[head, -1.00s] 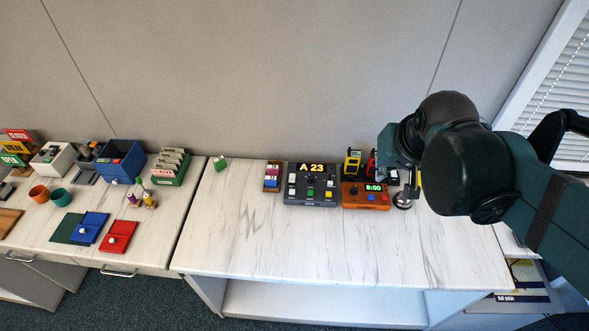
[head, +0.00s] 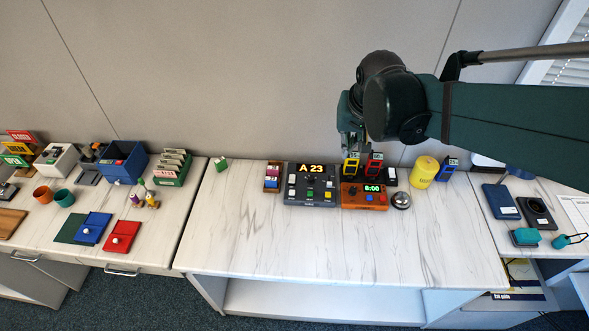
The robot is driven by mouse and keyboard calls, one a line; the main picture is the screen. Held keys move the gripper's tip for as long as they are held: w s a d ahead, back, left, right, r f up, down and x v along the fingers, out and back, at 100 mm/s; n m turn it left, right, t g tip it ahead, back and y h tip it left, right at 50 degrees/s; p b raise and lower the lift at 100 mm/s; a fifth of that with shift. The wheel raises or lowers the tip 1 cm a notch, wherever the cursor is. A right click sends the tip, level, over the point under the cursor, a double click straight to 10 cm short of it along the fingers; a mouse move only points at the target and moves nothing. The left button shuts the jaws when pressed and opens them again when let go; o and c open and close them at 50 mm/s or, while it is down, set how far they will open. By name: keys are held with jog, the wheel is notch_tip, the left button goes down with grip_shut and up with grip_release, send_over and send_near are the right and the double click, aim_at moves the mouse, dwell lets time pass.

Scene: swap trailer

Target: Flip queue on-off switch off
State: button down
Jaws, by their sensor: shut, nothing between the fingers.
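The dark grey queue box (head: 296,198) stands on the right-hand marble-topped table, its display lit with "A 23". Its face carries several buttons, a dark knob or lever and a white switch-like part (head: 292,180) at the upper left; which way any switch points is too small to tell. My gripper (head: 352,152) is shut and empty. It hangs right of and behind the queue box, apart from it, near the yellow-framed device.
Beside the queue box stand an orange timer (head: 364,196) reading "8:00", a yellow device (head: 351,166), a red device (head: 374,165), a bell (head: 401,200) and a yellow cylinder (head: 423,172). A small rack (head: 272,177) stands at its left. The table front is clear.

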jog(key=w+a+f+g+p, duration=0.1)
jog(key=w+a+f, duration=0.4)
jog(key=a, duration=0.3)
jog(key=w+a+f+g+p, duration=0.1)
jog(key=w+a+f+p, duration=0.1)
jog(key=w+a+f, duration=0.4)
jog(key=shift+a+h+p, duration=0.3)
jog(key=shift+a, duration=0.55)
jog(key=shift+f, duration=0.15)
jog(key=b, duration=0.2)
send_over(294, 177)
notch_tip(294, 177, down, 12)
jog(key=shift+d+f, duration=0.1)
jog(key=shift+s+f, duration=0.25)
jog(key=shift+f, duration=0.4)
jog(key=shift+s+f, duration=0.1)
jog(key=shift+f, duration=0.05)
